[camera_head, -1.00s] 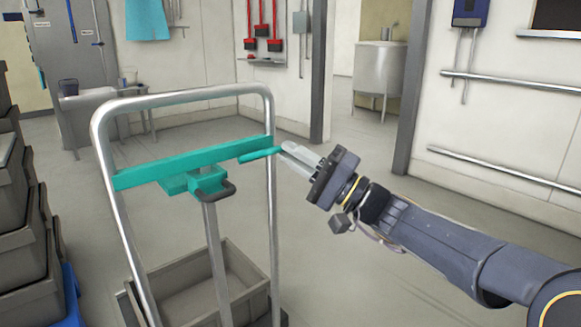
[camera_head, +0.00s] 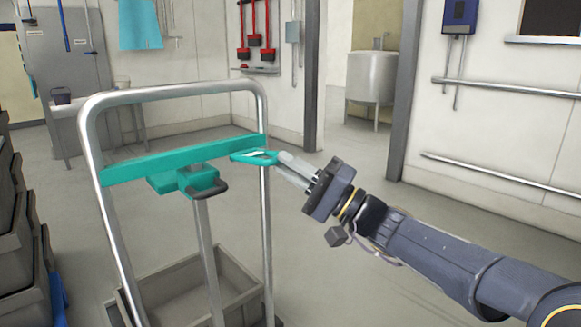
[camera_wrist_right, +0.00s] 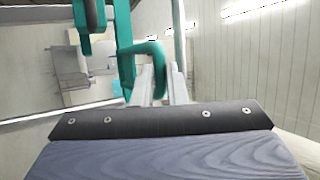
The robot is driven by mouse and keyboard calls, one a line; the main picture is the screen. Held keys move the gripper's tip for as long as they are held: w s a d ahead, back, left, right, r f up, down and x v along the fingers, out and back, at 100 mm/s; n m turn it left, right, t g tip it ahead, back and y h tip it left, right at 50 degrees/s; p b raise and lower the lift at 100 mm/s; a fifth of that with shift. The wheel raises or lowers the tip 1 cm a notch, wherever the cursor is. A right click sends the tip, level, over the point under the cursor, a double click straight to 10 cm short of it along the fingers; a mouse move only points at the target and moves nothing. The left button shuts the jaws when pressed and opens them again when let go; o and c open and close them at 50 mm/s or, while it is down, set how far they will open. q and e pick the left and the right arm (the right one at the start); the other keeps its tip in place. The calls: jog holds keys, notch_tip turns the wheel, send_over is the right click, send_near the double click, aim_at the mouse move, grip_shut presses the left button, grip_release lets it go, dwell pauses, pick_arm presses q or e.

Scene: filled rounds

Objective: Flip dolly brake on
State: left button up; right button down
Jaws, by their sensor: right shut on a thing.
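The dolly's silver tubular handle frame (camera_head: 175,91) stands at left centre in the head view, with a teal crossbar (camera_head: 150,165) across it. A teal bracket (camera_head: 170,184) with a black-gripped lever (camera_head: 210,190) hangs below the bar's middle. A teal loop handle (camera_head: 253,157) sits at the bar's right end; it also shows in the right wrist view (camera_wrist_right: 153,46). My right gripper (camera_head: 279,168) comes from the right and is shut on the loop handle's right end. I cannot tell which teal part is the brake. My left gripper is not in view.
A grey crate (camera_head: 165,287) sits low behind the frame. Stacked dark crates (camera_head: 15,230) stand at the left edge. A doorway post (camera_head: 308,75) and a metal basin (camera_head: 371,78) are farther back. The floor between frame and right wall is open.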

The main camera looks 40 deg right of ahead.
jog(key=shift+w+f, duration=0.25)
jog(key=shift+f, duration=0.65)
jog(key=c, duration=1.5)
grip_release()
jog(key=shift+o, duration=0.2)
jog(key=shift+r, duration=0.1)
jog(key=p+v, duration=0.1)
jog(key=v, duration=0.6)
jog(key=shift+s+d, duration=0.2)
jog(key=shift+s, duration=0.2)
jog(key=shift+r, duration=0.1)
